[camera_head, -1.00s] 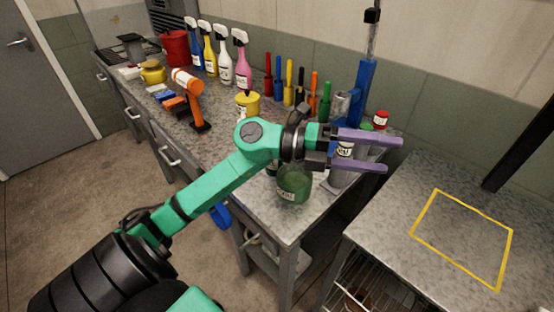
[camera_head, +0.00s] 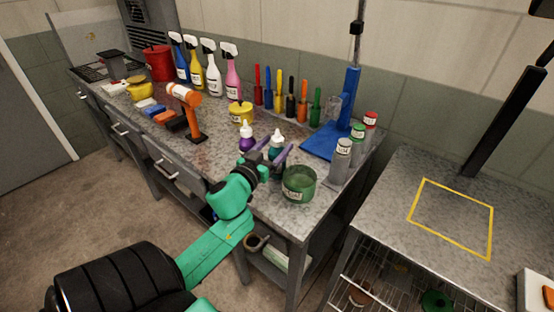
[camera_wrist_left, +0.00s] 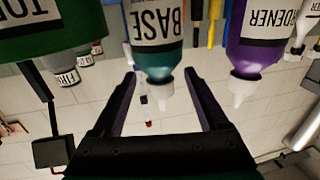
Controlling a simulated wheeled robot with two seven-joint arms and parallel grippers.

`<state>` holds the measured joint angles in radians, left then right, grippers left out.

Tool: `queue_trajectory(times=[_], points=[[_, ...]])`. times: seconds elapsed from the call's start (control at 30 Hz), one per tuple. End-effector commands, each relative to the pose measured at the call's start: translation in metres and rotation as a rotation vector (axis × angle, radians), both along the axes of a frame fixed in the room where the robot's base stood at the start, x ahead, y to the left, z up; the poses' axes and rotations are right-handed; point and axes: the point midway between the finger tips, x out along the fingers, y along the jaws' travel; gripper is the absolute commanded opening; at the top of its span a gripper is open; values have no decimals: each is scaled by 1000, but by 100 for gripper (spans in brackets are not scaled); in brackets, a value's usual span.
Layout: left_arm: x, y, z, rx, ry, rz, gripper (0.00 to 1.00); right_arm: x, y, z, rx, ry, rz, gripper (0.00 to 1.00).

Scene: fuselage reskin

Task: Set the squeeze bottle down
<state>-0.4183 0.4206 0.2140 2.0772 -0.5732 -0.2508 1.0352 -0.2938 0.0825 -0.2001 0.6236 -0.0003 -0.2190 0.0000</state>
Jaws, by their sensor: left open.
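A teal squeeze bottle (camera_head: 277,143) with a white nozzle stands upright on the bench, its lower part hidden by my gripper. In the left wrist view the same bottle, labelled BASE (camera_wrist_left: 157,35), appears upside down, its nozzle between my fingers. My left gripper (camera_head: 272,154) is open, one purple-grey finger to each side of this bottle. In the left wrist view the gripper (camera_wrist_left: 160,74) shows gaps beside the bottle. A purple squeeze bottle (camera_head: 247,136), labelled HARDENER in part (camera_wrist_left: 257,30), stands close by to the left. My right gripper is not in view.
A green tub (camera_head: 299,184) stands just right of the gripper, near the bench's front corner. Small labelled jars (camera_head: 341,160) line the bench's right end. A yellow pot (camera_head: 240,112) is behind. The yellow-outlined square (camera_head: 452,217) on the right table is empty.

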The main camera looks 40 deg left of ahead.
Motion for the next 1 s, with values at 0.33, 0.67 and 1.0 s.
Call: queue_trajectory(times=[0.33,0.67,1.0], points=[[46,10,0,2,1,-2,77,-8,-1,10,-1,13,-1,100],[45,10,-1,1,1,-3,0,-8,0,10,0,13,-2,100],[45,10,-1,1,1,-3,0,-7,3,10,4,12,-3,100]])
